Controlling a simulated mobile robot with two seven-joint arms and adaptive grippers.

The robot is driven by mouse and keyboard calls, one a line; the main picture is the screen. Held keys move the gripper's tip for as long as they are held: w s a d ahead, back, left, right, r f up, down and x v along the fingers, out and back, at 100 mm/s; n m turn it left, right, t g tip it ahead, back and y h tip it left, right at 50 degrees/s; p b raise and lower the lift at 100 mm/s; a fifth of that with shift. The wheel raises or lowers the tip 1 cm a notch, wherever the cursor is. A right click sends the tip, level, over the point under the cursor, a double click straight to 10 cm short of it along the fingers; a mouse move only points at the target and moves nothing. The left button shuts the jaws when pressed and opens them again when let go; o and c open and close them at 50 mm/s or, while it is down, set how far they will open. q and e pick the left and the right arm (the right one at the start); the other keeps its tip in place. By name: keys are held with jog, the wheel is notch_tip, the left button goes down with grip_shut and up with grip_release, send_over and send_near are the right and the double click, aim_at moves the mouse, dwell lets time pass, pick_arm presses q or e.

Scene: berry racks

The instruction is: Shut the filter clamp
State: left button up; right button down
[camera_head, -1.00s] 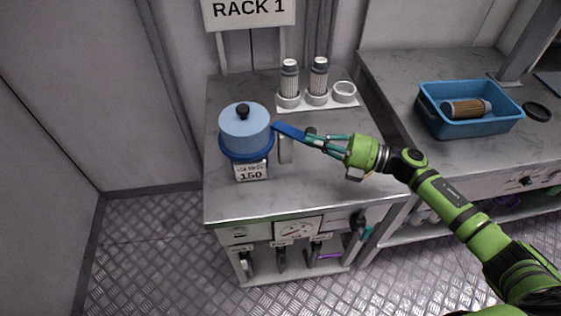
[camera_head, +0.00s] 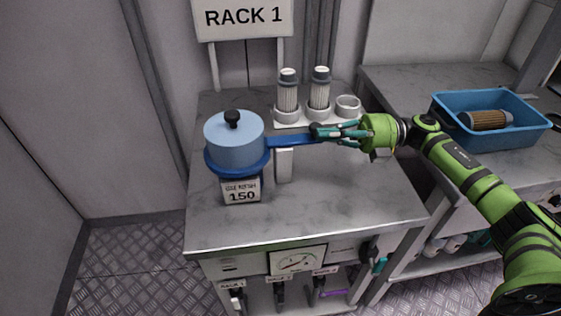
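The filter clamp is a blue ring (camera_head: 226,167) around the base of a light-blue, round filter housing (camera_head: 232,137) with a black knob on top. Its flat blue lever (camera_head: 292,141) sticks out to the right, passing above a small white post (camera_head: 284,166). My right gripper (camera_head: 322,133) comes in from the right and its fingers close around the lever's outer end; the exact contact is small and partly hidden. My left gripper is out of view.
Behind the lever, a white holder (camera_head: 293,124) carries two filter cartridges and one empty ring. A label reading 150 (camera_head: 241,191) is below the housing. A blue bin (camera_head: 500,139) with a brown filter stands right. The grey counter's front (camera_head: 310,215) is clear.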

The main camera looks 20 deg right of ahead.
jog(key=shift+r, duration=0.1)
dwell(0.5)
notch_tip(320, 180, up, 10)
dwell(0.4)
dwell(0.4)
